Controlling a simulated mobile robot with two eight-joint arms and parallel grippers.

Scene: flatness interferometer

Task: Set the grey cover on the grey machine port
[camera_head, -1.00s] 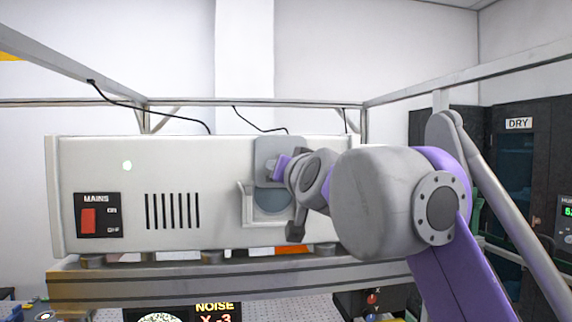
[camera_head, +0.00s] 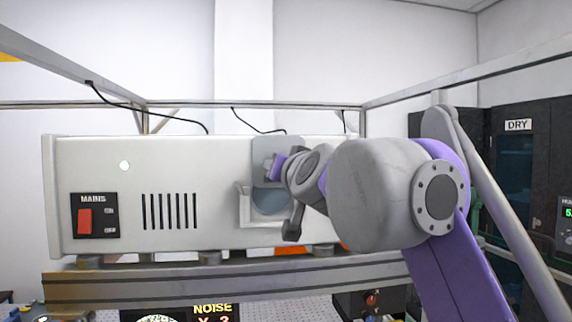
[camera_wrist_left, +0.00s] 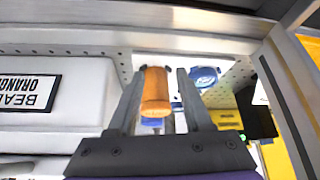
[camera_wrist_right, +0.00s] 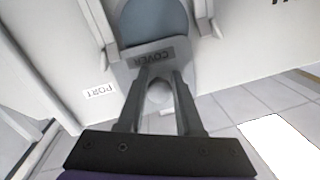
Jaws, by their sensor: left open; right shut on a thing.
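The grey cover (camera_head: 264,152) is a flat plate on the front of the white machine (camera_head: 105,165). My right gripper (camera_head: 279,168) is shut on it, and my arm hides part of it. The right wrist view shows the cover's label (camera_wrist_right: 152,58) between the fingertips of my right gripper (camera_wrist_right: 158,75). The port (camera_head: 244,212) is a pale U-shaped frame; the cover is at its open top. A blue-grey round face shows inside the frame; I cannot tell whether the cover is fully seated. My left gripper (camera_wrist_left: 160,100) is open, seen only in the left wrist view.
The machine stands on a shelf (camera_head: 150,285) within a metal frame. An orange cylinder (camera_wrist_left: 155,92) shows beyond my left fingers, near a blue round part (camera_wrist_left: 205,76) and a white labelled box (camera_wrist_left: 50,100). A dark cabinet (camera_head: 517,170) stands at right.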

